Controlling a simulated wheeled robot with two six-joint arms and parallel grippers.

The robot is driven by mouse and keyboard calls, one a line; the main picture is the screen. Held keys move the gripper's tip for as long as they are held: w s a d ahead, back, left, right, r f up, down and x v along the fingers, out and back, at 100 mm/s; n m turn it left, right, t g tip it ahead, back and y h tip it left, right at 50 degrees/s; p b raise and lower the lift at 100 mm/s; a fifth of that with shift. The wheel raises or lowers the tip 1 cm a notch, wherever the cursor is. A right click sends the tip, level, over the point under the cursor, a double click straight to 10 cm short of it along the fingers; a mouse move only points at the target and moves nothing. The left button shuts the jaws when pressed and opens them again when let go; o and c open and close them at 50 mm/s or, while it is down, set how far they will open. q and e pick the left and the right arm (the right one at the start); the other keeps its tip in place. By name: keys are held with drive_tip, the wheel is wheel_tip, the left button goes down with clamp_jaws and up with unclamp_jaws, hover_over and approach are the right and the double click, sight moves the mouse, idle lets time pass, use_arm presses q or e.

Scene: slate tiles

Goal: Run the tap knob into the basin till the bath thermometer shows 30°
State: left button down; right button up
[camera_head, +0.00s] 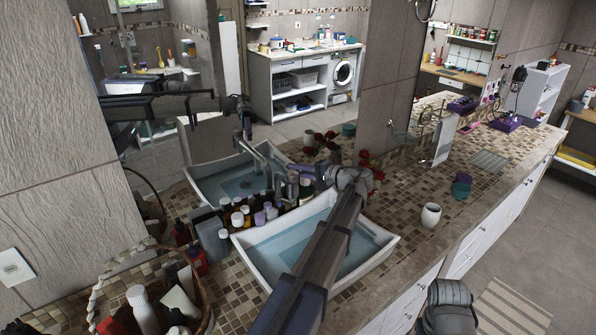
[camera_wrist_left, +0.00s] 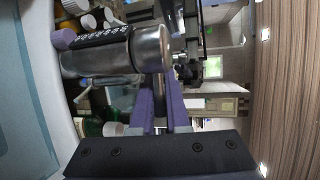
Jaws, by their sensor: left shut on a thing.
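The white basin (camera_head: 385,262) holds blue water in the head view. A chrome tap (camera_head: 293,186) stands at its back edge. My left gripper (camera_head: 316,180) reaches over the basin to the tap. In the left wrist view the chrome tap body (camera_wrist_left: 151,50) lies crosswise, and the purple fingers of my left gripper (camera_wrist_left: 160,105) are shut on a narrow metal part, the tap knob (camera_wrist_left: 158,88). A dark strip with light marks (camera_wrist_left: 103,37) lies along the tap body; it may be the bath thermometer, but its figures are unreadable. My right gripper is out of view.
Several capped bottles (camera_head: 240,215) crowd the basin's back left corner. A basket of toiletries (camera_head: 203,290) stands at the front left. A white cup (camera_head: 431,216) is right of the basin. Red flowers (camera_head: 325,138) stand behind. The mosaic counter (camera_head: 425,170) is partly clear at right. A mirror repeats the basin.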

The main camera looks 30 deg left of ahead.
use_arm(q)
drive_tip(key=shift+a, duration=0.1)
idle(0.3)
drive_tip(key=c, duration=0.9)
unclamp_jaws()
drive_tip(key=shift+d+r+p, duration=0.25)
drive_tip(key=shift+d, duration=1.05)
drive_tip(key=shift+d+r+p, duration=0.2)
drive_tip(key=shift+d, duration=1.05)
drive_tip(key=shift+d+r+p, duration=0.25)
drive_tip(key=shift+d, duration=1.05)
drive_tip(key=shift+w, duration=0.1)
